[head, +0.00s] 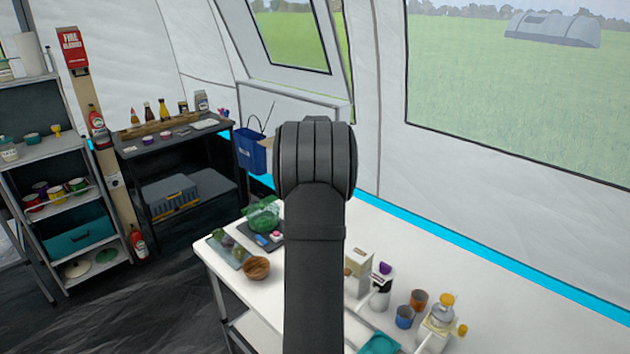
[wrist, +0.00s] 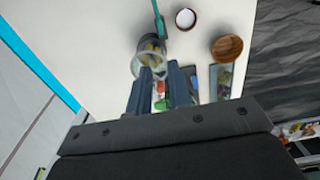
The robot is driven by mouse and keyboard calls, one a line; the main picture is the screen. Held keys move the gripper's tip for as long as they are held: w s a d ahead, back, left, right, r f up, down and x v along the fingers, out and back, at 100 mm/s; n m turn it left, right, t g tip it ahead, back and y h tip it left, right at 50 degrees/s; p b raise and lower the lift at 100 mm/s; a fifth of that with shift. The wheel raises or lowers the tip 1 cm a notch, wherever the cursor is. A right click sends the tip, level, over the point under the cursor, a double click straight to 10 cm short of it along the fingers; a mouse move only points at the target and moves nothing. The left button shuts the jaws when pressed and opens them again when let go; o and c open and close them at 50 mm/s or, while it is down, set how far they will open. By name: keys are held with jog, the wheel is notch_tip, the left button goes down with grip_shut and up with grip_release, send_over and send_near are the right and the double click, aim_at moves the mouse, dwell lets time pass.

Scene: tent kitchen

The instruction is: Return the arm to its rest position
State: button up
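My arm (head: 315,250) rises up the middle of the head view and hides part of the white table (head: 240,283) behind it. My gripper does not show in that view. In the wrist view my gripper (wrist: 161,74) points over the white table top. Its two dark fingers are apart, and small red and green things show beyond the gap. A clear glass vessel (wrist: 143,66) with something in it shows just past the fingertips. I cannot tell its distance from them. Nothing appears held.
A wooden bowl (head: 256,268) and green bowl (head: 262,213) are at the table's left. A box (head: 360,262), an orange cup (head: 418,299) and a blue cup (head: 404,317) stand right of my arm. Shelves (head: 60,160) are far left. The tent wall borders the table's far side.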

notch_tip(320, 180, down, 17)
jog(key=shift+f, duration=0.15)
dwell(0.4)
notch_tip(320, 180, up, 18)
notch_tip(320, 180, down, 18)
jog(key=shift+r, duration=0.25)
jog(key=shift+f, duration=0.35)
jog(key=m, duration=0.6)
jog(key=shift+r+m, duration=0.1)
jog(key=shift+m, duration=0.2)
jog(key=shift+o, duration=0.4)
